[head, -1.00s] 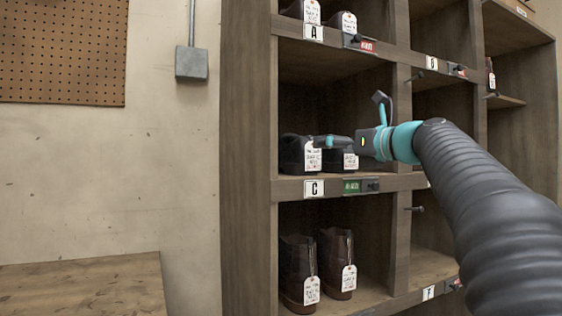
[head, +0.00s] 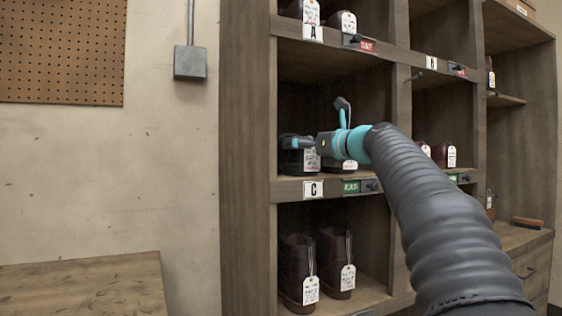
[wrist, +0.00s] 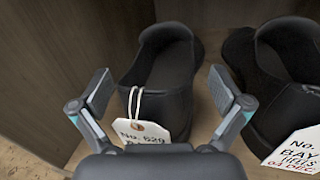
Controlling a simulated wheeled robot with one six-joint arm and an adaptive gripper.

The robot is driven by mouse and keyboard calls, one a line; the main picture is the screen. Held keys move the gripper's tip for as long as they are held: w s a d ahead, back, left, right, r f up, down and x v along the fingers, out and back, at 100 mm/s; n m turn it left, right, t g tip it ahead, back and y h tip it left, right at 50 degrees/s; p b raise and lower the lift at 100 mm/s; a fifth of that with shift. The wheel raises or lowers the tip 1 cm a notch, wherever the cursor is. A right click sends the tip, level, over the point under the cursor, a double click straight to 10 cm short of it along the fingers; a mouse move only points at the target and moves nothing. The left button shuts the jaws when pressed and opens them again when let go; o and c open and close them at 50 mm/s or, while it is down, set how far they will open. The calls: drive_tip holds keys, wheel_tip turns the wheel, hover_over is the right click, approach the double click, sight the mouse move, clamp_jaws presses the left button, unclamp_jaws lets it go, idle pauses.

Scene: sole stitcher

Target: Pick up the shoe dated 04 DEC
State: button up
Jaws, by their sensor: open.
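In the head view my gripper (head: 300,143) is at the mouth of compartment C, partly covering both shoes.
Wooden dividers and shelf boards (head: 285,190) frame the compartment closely. Brown boots (head: 297,262) stand in the compartment below and tagged shoes (head: 302,12) in A above. More shoes (head: 440,152) stand in the compartment to the right. A wooden table (head: 85,290) is at lower left.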

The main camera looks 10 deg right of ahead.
drive_tip(key=c, duration=1.6)
drive_tip(key=shift+r, duration=0.1)
